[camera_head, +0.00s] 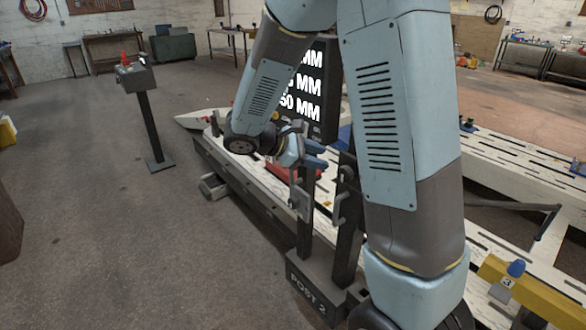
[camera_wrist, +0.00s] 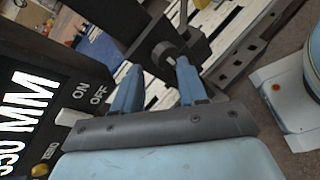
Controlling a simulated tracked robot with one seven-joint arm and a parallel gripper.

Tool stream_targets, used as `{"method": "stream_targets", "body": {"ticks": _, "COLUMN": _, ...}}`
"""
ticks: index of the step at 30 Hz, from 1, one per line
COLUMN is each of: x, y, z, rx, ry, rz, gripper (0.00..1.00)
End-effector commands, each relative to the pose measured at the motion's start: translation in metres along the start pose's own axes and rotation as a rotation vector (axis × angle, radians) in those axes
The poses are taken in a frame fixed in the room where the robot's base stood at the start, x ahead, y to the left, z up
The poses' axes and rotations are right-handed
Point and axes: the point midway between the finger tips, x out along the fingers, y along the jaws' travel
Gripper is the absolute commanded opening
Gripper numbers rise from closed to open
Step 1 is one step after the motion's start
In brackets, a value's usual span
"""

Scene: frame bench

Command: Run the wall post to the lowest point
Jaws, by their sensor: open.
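A dark post labelled POST 2 (camera_head: 312,292) stands at the front edge of the frame bench, with two dark uprights (camera_head: 348,205) and a metal bracket on it. I cannot tell whether it is the wall post. My gripper (camera_head: 316,156) is open just above and behind the uprights. In the wrist view its blue fingers (camera_wrist: 159,63) stand apart, with a dark round knob (camera_wrist: 165,52) on a dark bar just beyond or between their tips. I cannot tell if they touch it. My arm hides part of the post.
A black display (camera_head: 315,90) shows MM readings, partly hidden by my arm; its ON/OFF switch (camera_wrist: 72,118) is close to my gripper. The pale slotted bench (camera_head: 235,155) runs behind. A yellow block marked 3 (camera_head: 530,295) is front right. The left floor is mostly clear.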

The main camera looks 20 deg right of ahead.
Motion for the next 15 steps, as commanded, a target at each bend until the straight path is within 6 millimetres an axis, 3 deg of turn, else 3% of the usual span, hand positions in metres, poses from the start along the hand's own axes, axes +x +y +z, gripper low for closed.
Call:
{"method": "stream_targets", "body": {"ticks": 6, "x": -0.007, "y": 0.02, "z": -0.06, "rx": -0.194, "ry": -0.121, "rz": 0.177, "gripper": 0.42}}
{"method": "stream_targets", "body": {"ticks": 15, "x": -0.025, "y": 0.031, "z": -0.152, "rx": -0.427, "ry": -0.259, "rz": 0.439, "gripper": 0.42}}
